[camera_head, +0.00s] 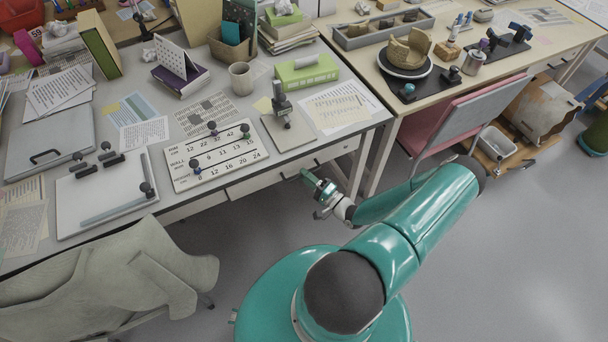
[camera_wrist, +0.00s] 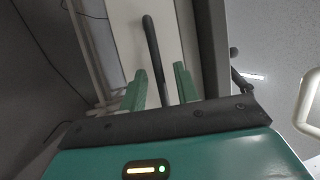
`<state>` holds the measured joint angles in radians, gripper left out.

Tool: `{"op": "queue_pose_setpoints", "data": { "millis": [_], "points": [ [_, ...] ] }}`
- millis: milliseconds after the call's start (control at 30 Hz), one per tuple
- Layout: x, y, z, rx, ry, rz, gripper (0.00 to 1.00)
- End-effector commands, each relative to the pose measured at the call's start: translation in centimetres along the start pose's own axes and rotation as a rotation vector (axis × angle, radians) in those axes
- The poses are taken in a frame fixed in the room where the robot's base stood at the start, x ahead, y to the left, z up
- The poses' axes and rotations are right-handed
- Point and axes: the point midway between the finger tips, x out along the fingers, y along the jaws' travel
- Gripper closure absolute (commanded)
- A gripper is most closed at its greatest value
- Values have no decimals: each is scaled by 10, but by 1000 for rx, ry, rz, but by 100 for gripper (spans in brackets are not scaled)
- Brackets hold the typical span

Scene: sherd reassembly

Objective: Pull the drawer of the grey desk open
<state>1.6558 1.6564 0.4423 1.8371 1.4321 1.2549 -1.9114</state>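The grey desk (camera_head: 345,140) stands at the left of the head view, with a pale drawer front (camera_head: 262,181) under its top near the right end. The drawer looks closed. In the wrist view, its dark bar handle (camera_wrist: 152,48) runs down the pale drawer front (camera_wrist: 130,35) and in between the two green fingers of my gripper (camera_wrist: 160,88). The fingers stand apart, with gaps on both sides of the handle. In the head view, my gripper (camera_head: 312,180) is in front of the drawer's right part. Whether a finger touches the handle is hard to tell.
A chair draped with a grey cloth (camera_head: 120,270) stands at the desk's front left. A pink chair (camera_head: 465,115) stands by the second desk at the right. A microscope-like stand (camera_head: 282,105) and a number board (camera_head: 215,155) sit above the drawer. Floor (camera_head: 500,250) at right is clear.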

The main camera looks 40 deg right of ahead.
Motion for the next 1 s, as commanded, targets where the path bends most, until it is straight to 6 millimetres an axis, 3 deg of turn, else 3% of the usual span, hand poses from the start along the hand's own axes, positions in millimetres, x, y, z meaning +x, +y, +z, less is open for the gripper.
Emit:
{"op": "queue_pose_setpoints", "data": {
  "millis": [133,400,567,1000],
  "points": [
    [11,0,0,0,-1,0,69],
    [13,0,0,0,0,0,69],
    [13,0,0,0,0,0,98],
    [9,0,-2,-1,-1,1,100]
  ]
}}
